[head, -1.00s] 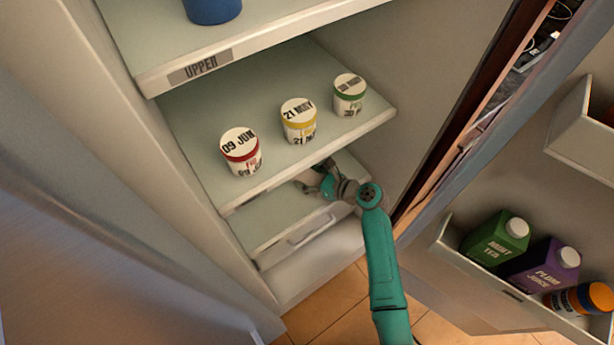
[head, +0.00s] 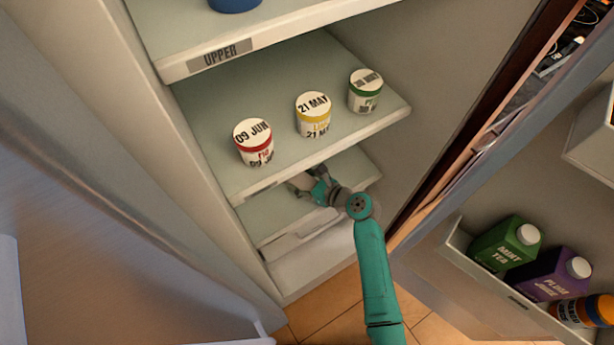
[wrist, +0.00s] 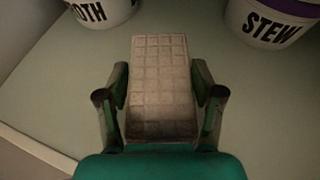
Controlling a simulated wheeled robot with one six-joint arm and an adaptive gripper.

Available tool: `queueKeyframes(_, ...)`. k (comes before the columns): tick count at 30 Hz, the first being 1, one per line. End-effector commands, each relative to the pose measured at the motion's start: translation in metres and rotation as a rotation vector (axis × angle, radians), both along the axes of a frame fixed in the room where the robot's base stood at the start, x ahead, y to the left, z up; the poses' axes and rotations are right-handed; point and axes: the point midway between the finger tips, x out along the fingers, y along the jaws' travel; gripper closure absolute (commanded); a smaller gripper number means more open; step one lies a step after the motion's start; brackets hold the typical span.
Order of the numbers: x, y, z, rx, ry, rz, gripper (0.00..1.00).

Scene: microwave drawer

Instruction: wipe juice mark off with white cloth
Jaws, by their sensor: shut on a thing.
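My gripper (wrist: 160,110) is shut on the white cloth (wrist: 160,75), a pale block-shaped pad with a grid pattern, seen in the wrist view. The cloth lies between both fingers and points away over a pale shelf. In the head view my gripper (head: 312,184) reaches in over the lower shelf (head: 283,215), under the shelf with the lidded tubs. The cloth is hard to make out there. I see no juice mark in either view; the cloth, my gripper or the upper shelf may hide it.
A tub marked STEW (wrist: 270,24) and a tub ending in OTH (wrist: 100,10) stand just ahead on the shelf. Above are tubs with red (head: 254,142), yellow (head: 313,115) and green (head: 365,91) bands. Cartons (head: 505,243) stand in the open door at right.

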Motion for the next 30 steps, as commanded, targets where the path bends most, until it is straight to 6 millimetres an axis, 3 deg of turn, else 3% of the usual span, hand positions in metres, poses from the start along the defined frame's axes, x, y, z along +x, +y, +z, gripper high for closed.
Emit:
queueKeyframes(19, -0.021, 0.03, -0.001, -0.002, 0.003, 0.003, 0.58)
queueKeyframes(30, -0.022, 0.031, 0.001, -0.002, 0.002, 0.001, 0.58)
